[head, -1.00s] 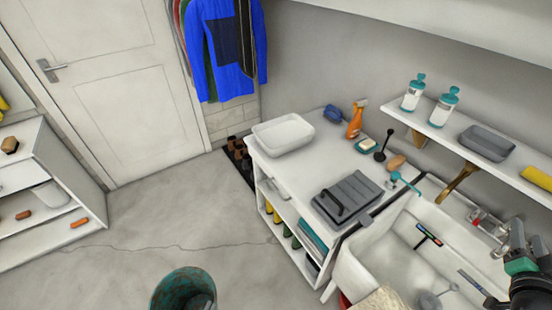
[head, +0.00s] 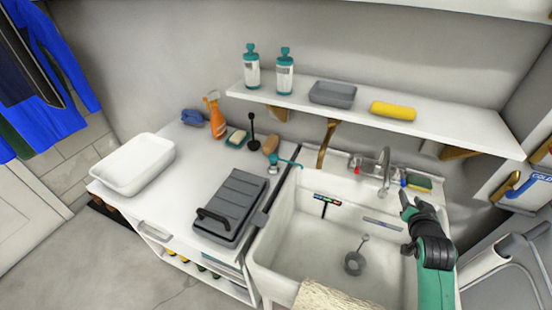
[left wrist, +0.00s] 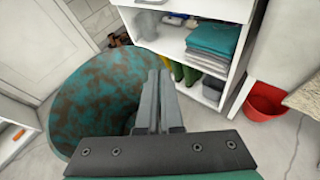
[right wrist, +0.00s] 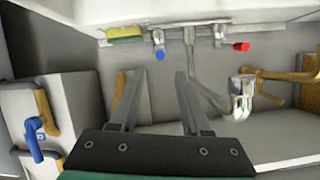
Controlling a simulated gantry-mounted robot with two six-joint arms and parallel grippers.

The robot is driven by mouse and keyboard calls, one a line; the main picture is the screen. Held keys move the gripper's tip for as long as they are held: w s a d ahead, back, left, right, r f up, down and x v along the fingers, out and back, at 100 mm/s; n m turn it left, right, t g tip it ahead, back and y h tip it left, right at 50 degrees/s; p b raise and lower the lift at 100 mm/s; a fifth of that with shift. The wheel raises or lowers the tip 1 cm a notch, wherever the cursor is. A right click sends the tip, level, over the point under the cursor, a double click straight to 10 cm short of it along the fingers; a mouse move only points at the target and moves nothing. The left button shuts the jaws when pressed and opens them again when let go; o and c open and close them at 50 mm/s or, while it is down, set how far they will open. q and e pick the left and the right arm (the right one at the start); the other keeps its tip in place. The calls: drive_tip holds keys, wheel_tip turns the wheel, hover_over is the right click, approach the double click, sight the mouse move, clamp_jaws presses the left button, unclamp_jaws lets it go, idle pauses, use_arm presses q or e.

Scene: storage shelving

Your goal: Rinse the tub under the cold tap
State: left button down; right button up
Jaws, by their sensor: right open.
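A white rectangular tub (head: 133,165) stands empty on the left end of the counter in the head view. The tap spout (head: 385,172) rises at the back of the white sink (head: 276,262). A blue-marked tap handle (head: 403,183) is right of the spout and a red-marked one (head: 357,168) is left of it. My right gripper (head: 405,222) is open and empty over the sink's right side. In the right wrist view, the blue-marked handle (right wrist: 160,54) shows beyond the open fingers (right wrist: 160,80). My left gripper (left wrist: 160,75) has its fingers together, with nothing visible between them.
A grey lidded case (head: 232,203) lies on the counter beside the sink. A drain plug (head: 356,262) lies in the basin. A teal rusty bucket (left wrist: 95,95) is below my left gripper.

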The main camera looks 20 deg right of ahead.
sight(404, 185)
use_arm(q)
drive_tip(key=shift+f+b, duration=0.3)
use_arm(e)
drive_tip(key=b+x, duration=0.5)
drive_tip(key=x, duration=0.6)
drive_tip(key=shift+s, duration=0.1)
drive_tip(key=shift+w+d+f, duration=0.15)
drive_tip(key=shift+w+d, duration=0.2)
drive_tip(key=shift+w, duration=0.05)
use_arm(q)
wheel_tip(404, 185, down, 5)
drive_tip(key=shift+f, duration=0.2)
use_arm(e)
clamp_jaws()
